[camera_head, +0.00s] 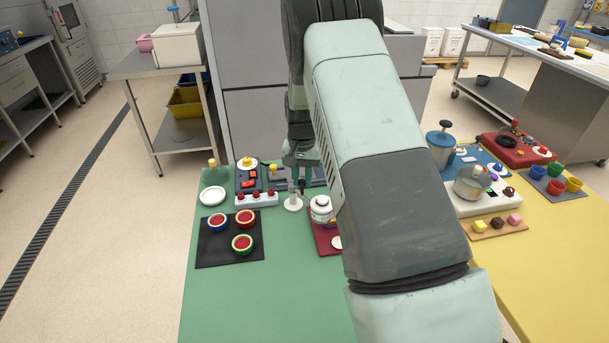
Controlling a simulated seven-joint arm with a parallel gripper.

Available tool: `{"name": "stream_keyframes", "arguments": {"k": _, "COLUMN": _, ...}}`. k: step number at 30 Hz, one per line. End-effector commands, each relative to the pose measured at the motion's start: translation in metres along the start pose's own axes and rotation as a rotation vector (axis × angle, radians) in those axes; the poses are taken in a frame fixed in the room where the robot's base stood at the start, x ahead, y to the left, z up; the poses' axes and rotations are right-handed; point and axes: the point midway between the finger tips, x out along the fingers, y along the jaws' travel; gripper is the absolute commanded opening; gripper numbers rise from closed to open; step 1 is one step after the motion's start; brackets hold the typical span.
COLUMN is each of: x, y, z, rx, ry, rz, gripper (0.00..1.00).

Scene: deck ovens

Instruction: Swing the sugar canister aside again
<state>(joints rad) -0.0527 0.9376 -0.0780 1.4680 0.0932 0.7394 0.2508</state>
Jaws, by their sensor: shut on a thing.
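A white round canister (321,209) with a pale lid stands on the red mat (329,245); it may be the sugar canister, but no label can be read. My arm hides the ground to its right. My gripper (302,187) points down just behind and left of this canister, next to a thin white post on a round white base (293,205). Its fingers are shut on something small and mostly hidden. I cannot tell whether that is part of the canister or of the post.
Left are a black mat (208,254) with several red-filled cups, a white plate (213,196) and a control box (249,177). The green table's front left (250,305) is clear.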

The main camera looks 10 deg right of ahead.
Motion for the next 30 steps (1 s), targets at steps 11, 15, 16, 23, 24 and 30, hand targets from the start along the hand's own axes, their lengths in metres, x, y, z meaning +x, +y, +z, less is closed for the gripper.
{"name": "stream_keyframes", "arguments": {"k": 11, "x": 0.000, "y": -0.013, "z": 0.010, "rx": 0.354, "ry": -0.001, "rz": 0.002, "gripper": 0.00}}
{"name": "stream_keyframes", "arguments": {"k": 15, "x": 0.000, "y": -0.018, "z": 0.012, "rx": 0.477, "ry": -0.001, "rz": 0.002, "gripper": 0.00}}
{"name": "stream_keyframes", "arguments": {"k": 16, "x": 0.000, "y": -0.019, "z": 0.012, "rx": 0.500, "ry": -0.001, "rz": 0.001, "gripper": 0.00}}
{"name": "stream_keyframes", "arguments": {"k": 23, "x": 0.000, "y": -0.026, "z": 0.014, "rx": 0.656, "ry": -0.001, "rz": 0.001, "gripper": 0.00}}
{"name": "stream_keyframes", "arguments": {"k": 24, "x": 0.000, "y": -0.027, "z": 0.014, "rx": 0.675, "ry": 0.000, "rz": 0.001, "gripper": 0.00}}
{"name": "stream_keyframes", "arguments": {"k": 30, "x": 0.000, "y": -0.030, "z": 0.014, "rx": 0.751, "ry": -0.001, "rz": 0.000, "gripper": 0.00}}
